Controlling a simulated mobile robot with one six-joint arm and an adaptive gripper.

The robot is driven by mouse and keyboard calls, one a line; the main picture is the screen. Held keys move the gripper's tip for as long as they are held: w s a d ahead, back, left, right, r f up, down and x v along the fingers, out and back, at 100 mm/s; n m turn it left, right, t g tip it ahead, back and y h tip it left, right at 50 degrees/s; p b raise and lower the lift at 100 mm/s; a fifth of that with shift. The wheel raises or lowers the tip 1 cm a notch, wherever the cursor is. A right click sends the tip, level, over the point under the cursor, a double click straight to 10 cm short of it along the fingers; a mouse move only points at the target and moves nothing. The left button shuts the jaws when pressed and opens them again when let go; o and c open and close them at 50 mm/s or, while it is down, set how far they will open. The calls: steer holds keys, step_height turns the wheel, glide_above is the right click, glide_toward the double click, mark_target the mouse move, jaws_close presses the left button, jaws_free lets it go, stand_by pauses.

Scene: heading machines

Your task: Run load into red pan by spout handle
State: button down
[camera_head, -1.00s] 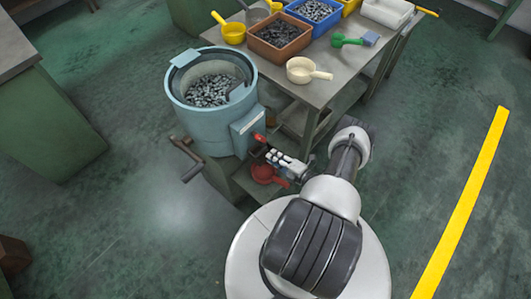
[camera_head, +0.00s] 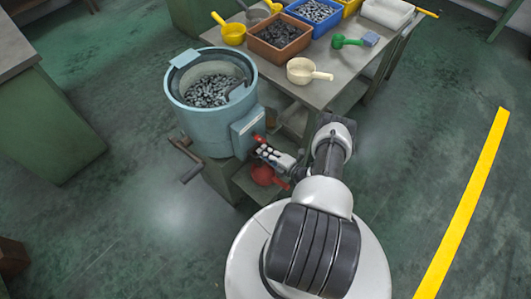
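A round blue-grey tub (camera_head: 193,120) holds a load of small dark metal parts (camera_head: 208,91). On its right side is a spout box (camera_head: 248,128) with a red handle (camera_head: 258,139) at its lower edge. A red pan (camera_head: 264,174) sits below the spout, partly hidden by my gripper; I cannot see whether parts lie in it. My gripper (camera_head: 262,151) is at the red handle, its fingertips right beside or on it. The view is too small to tell whether the fingers are shut.
A metal table (camera_head: 328,88) behind carries an orange-brown bin (camera_head: 280,45), a blue bin (camera_head: 313,25), a cream scoop (camera_head: 302,71), a yellow scoop (camera_head: 233,34) and a green brush (camera_head: 346,41). A crank (camera_head: 190,172) sticks out at the tub's lower left. Floor at right is clear.

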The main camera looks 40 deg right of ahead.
steer(key=shift+s+f, duration=0.1)
steer(key=shift+f, duration=0.05)
stand_by(0.3)
steer(key=v, duration=0.3)
steer(key=shift+s+f+b, duration=0.3)
steer(key=shift+s+b, duration=0.1)
steer(key=c, duration=2)
jaws_free()
steer(key=shift+o, duration=0.2)
